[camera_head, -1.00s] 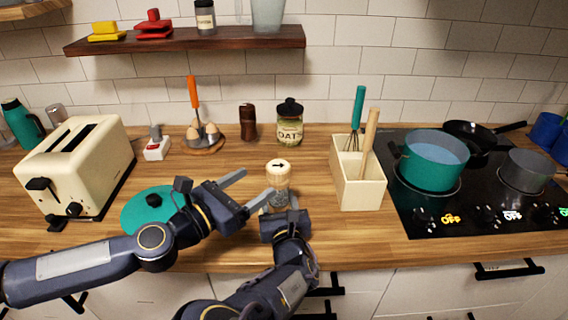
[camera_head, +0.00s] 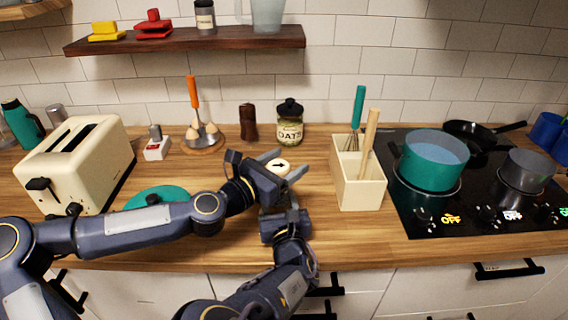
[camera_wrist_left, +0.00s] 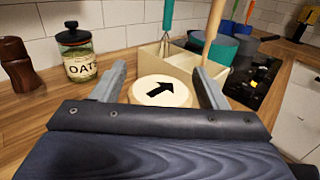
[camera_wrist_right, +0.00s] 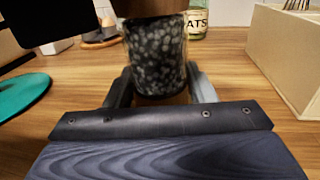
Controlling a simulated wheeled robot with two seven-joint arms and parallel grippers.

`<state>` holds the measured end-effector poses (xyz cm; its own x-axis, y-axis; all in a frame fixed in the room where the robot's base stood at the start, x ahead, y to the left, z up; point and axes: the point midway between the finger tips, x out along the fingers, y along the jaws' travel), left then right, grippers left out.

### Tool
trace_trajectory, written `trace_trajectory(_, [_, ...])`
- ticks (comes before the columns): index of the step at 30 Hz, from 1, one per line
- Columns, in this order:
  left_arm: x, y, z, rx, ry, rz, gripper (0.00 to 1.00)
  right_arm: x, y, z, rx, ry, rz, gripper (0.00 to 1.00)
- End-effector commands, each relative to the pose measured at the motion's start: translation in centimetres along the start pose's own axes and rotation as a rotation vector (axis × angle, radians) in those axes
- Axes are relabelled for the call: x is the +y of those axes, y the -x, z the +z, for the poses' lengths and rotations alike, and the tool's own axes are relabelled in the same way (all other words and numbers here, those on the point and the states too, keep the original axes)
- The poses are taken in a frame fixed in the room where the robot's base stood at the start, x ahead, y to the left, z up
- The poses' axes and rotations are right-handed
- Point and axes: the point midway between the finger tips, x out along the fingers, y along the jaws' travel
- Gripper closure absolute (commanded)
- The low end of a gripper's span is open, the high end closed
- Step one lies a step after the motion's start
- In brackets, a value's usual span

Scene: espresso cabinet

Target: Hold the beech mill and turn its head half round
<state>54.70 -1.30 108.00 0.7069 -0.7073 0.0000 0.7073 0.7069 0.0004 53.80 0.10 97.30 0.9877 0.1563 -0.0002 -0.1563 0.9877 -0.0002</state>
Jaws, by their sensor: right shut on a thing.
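The beech mill has a pale round head (camera_head: 279,166) with a black arrow on top, which points right in the head view. The head also shows in the left wrist view (camera_wrist_left: 161,91), between my open left fingers. My left gripper (camera_head: 284,162) is open around the head at its level; I cannot see either finger pressing on it. My right gripper (camera_wrist_right: 160,90) is shut on the mill's clear body (camera_wrist_right: 157,55), which holds dark contents. The mill stands upright on the wooden counter. My left gripper hides most of its body in the head view.
A cream utensil box (camera_head: 358,180) with a whisk and wooden handle stands to the right, beside the black hob (camera_head: 450,205). The oats jar (camera_head: 290,128) and a dark brown mill (camera_head: 248,122) stand behind. A toaster (camera_head: 85,165) and a teal lid (camera_head: 155,197) are at left.

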Motion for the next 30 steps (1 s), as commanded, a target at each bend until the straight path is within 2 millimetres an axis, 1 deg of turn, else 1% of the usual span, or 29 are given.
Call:
trace_trajectory(1, [0.00, 0.01, 0.01, 0.000, 0.000, 0.000, 0.40, -0.02, 0.00, 0.01, 0.000, 0.000, 0.000, 0.87])
trace_trajectory(9, [0.00, 0.03, 0.01, 0.000, 0.000, 0.000, 0.74, -0.03, 0.00, 0.02, 0.000, 0.000, -0.001, 0.87])
trace_trajectory(14, [0.02, 0.02, -0.01, 0.000, 0.001, -0.007, 0.74, -0.04, 0.00, 0.01, 0.000, 0.000, -0.001, 0.87])
trace_trajectory(20, [-0.01, -0.04, -0.05, 0.003, 0.004, -0.062, 0.74, -0.04, 0.00, 0.02, 0.000, 0.001, -0.001, 0.87])
trace_trajectory(26, [-0.13, -0.03, -0.09, 0.003, 0.006, -0.190, 0.74, -0.02, 0.00, 0.02, -0.001, 0.002, 0.000, 0.87])
trace_trajectory(30, [-0.31, 0.00, -0.09, 0.003, 0.004, -0.313, 0.74, 0.00, 0.00, 0.03, -0.001, 0.002, 0.000, 0.87])
